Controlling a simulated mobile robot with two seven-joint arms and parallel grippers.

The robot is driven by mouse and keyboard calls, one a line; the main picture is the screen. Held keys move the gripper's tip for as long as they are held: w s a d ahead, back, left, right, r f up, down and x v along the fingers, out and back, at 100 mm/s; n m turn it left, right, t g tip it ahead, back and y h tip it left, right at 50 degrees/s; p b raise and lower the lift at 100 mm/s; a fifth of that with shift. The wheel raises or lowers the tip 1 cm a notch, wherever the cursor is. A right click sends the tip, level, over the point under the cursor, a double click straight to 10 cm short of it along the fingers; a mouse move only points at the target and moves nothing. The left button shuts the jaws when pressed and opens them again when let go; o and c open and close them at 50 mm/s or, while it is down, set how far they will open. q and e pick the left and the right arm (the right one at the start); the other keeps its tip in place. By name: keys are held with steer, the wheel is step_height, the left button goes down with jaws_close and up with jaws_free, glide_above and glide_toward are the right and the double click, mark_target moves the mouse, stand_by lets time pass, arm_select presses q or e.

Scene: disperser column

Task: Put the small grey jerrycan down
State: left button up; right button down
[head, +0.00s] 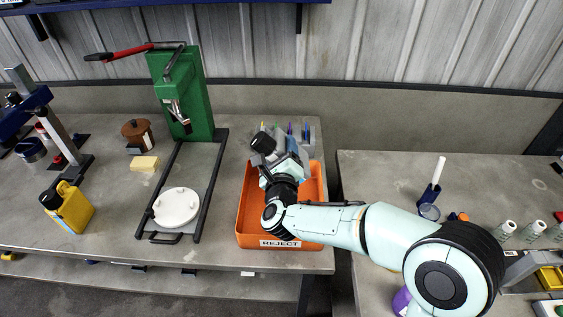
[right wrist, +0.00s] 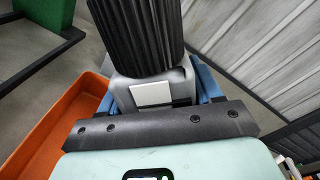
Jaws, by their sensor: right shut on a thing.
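The small grey jerrycan (head: 270,158) has a black cap and shows at the far end of the orange tray marked REJECT (head: 245,215). My right gripper (head: 283,162) is shut on it. In the right wrist view the jerrycan's grey body with a white label (right wrist: 152,94) sits between the blue fingers, and its ribbed black cap fills the top. My gripper hides much of the jerrycan and its base, so I cannot tell whether it touches anything below. My left gripper is not in view.
Behind the tray a grey rack (head: 308,142) holds several coloured items. A green press (head: 180,90) with a white disc (head: 176,207) stands to the left. A yellow jerrycan (head: 72,208) is farther left. Bare bench (head: 110,215) lies between. A gap separates the right-hand bench.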

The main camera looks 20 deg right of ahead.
mark_target(282, 141)
step_height(282, 141, up, 3)
steer(key=m+b, duration=0.1)
steer(key=m, duration=0.2)
steer(key=m+b, duration=0.1)
steer(key=m, duration=0.1)
steer(key=shift+s+d+m+t, duration=0.15)
steer(key=shift+m+t, duration=0.15)
steer(key=shift+m, duration=0.1)
steer(key=shift+r+m+y+b, duration=0.3)
steer(key=shift+r+m, duration=0.35)
steer(key=shift+m, duration=0.55)
